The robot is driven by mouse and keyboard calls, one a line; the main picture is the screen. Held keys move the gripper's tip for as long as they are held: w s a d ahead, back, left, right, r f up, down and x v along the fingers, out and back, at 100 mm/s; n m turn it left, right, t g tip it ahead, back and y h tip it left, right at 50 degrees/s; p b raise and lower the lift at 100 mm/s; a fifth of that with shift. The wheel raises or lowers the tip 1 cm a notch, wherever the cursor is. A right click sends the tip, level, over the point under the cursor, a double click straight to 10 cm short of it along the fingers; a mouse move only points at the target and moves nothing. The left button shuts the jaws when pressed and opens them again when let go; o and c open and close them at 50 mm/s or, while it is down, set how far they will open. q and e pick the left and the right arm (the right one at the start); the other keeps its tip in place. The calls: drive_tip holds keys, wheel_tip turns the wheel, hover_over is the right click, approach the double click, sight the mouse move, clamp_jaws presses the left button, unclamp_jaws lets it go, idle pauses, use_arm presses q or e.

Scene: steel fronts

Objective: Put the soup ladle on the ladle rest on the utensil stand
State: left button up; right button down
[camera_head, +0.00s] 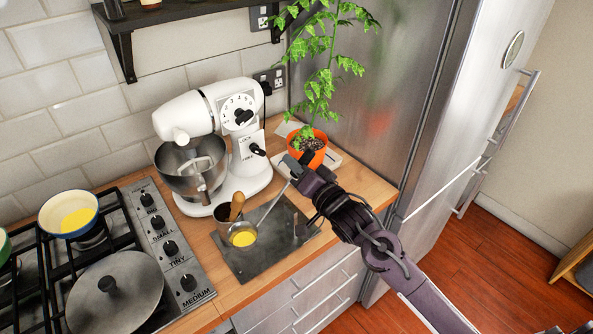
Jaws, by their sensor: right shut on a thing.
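The soup ladle (272,205) is a steel ladle with a thin handle and a round bowl that looks yellow inside. My right gripper (297,172) is shut on the upper end of its handle. The ladle slants down to the left, its bowl over the left part of a dark slab, the utensil stand (262,262), in front of the mixer. I cannot tell whether the bowl touches anything. A metal cup with a wooden handle (237,205) stands just behind the bowl. A small upright piece (301,228), possibly the ladle rest, is on the slab's right side. My left gripper is out of view.
A white stand mixer (215,140) is behind the slab. A plant in an orange pot (310,150) stands close behind my right gripper. The gas hob at left holds a pan of yellow contents (69,214) and a lidded pan (115,292). A steel fridge (400,100) bounds the right.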

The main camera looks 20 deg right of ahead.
wheel_tip(320, 180, down, 7)
drive_tip(key=b, duration=0.3)
idle(0.5)
idle(0.5)
